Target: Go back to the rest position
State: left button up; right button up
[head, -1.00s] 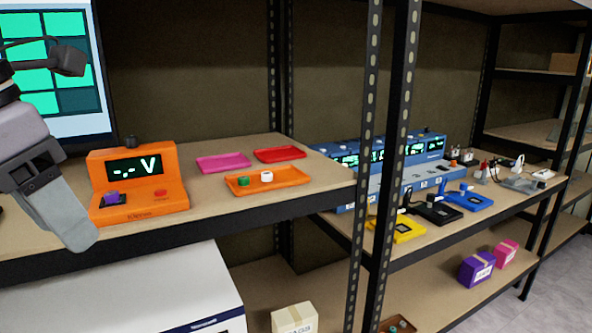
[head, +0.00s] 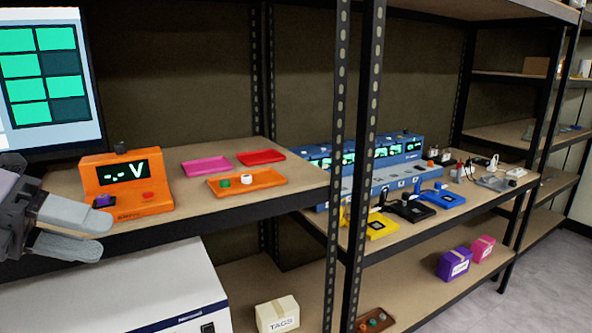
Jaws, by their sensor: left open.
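My left gripper (head: 88,230) is at the left edge, in front of the shelf. Its two grey fingers are apart, with nothing between them. It is in front of and below the orange meter (head: 144,205), which has a dark display, a purple piece at its lower left and a red button. The meter stands on the shelf, apart from the fingers. My right gripper is not in view.
A pink tray (head: 206,166), a red tray (head: 261,157) and an orange tray (head: 277,180) with a green and a white piece lie on the shelf (head: 185,219). Black uprights (head: 365,160) divide the shelving. A monitor (head: 48,80) stands behind. Floor (head: 548,270) shows at right.

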pick_arm(q)
jog(key=w+a+f+n+t+y+p, duration=0.15)
jog(key=a+f+n+t, duration=0.3)
jog(key=f+n, duration=0.6)
jog(key=a+f+n+t+y+p, duration=0.25)
jog(key=f+n+t, duration=0.35)
jog(key=f+n, duration=0.45)
jog(key=s+d+f+n+g+y+p, duration=0.1)
jog(key=s+d+f+n+g+y, duration=0.1)
jog(key=s+d+f+n, duration=0.4)
jog(key=s+d+f+n+g+y+p, duration=0.1)
jog(key=s+d+f+n, duration=0.5)
jog(key=f, duration=0.6)
jog(key=shift+s+d+g+y, duration=0.5)
jog(key=shift+d+g+y, duration=0.45)
jog(key=shift+g, duration=0.2)
jog(key=shift+c, duration=0.4)
